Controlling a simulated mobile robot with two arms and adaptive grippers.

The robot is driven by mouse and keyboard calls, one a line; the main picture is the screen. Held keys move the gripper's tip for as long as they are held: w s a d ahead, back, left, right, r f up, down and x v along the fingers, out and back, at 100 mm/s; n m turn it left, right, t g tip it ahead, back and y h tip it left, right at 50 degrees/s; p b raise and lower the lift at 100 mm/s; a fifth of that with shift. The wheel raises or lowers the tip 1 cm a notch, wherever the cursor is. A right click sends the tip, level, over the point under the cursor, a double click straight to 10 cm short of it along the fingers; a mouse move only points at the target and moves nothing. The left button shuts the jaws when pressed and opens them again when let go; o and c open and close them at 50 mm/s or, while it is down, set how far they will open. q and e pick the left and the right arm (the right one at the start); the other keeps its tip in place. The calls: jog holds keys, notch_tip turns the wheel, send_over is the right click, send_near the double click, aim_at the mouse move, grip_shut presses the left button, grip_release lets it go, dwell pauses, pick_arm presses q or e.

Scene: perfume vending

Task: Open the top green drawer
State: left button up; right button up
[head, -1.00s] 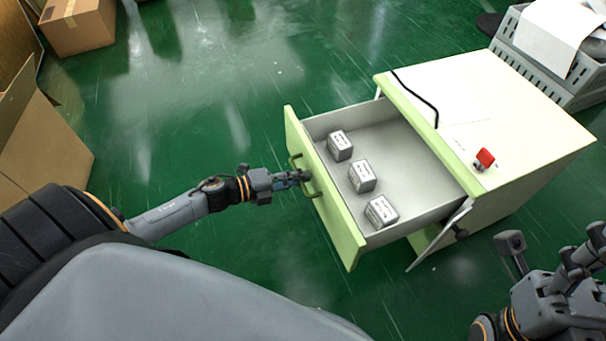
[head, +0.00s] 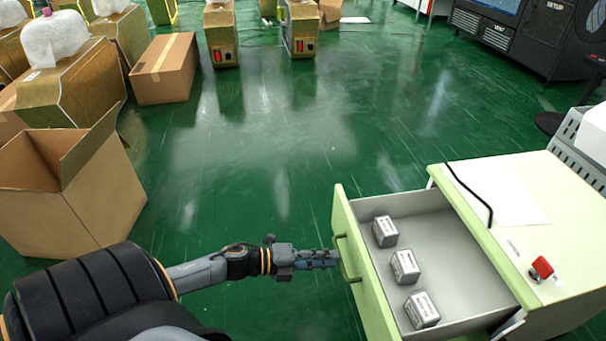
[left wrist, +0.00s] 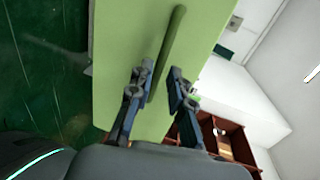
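The top green drawer (head: 362,270) of the cabinet stands pulled out in the head view, its light green front facing left. Its curved green handle (head: 342,262) is on that front, and also shows in the left wrist view (left wrist: 169,50). My left gripper (head: 328,259) is at the handle. In the left wrist view its two fingers (left wrist: 162,82) are apart, one on each side of the handle, with a visible gap. Firm contact cannot be made out. My right gripper is not in view.
Several small grey-white boxes (head: 405,266) lie in the drawer. The cabinet top (head: 520,205) bears a black cable, paper and a red item (head: 541,268). An open cardboard box (head: 70,205) stands at left. Green floor (head: 270,160) is clear between.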

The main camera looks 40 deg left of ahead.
pick_arm(q)
jog(key=v, duration=0.7)
jog(key=shift+s+a, duration=0.25)
jog(key=shift+s, duration=0.05)
jog(key=shift+r, duration=0.1)
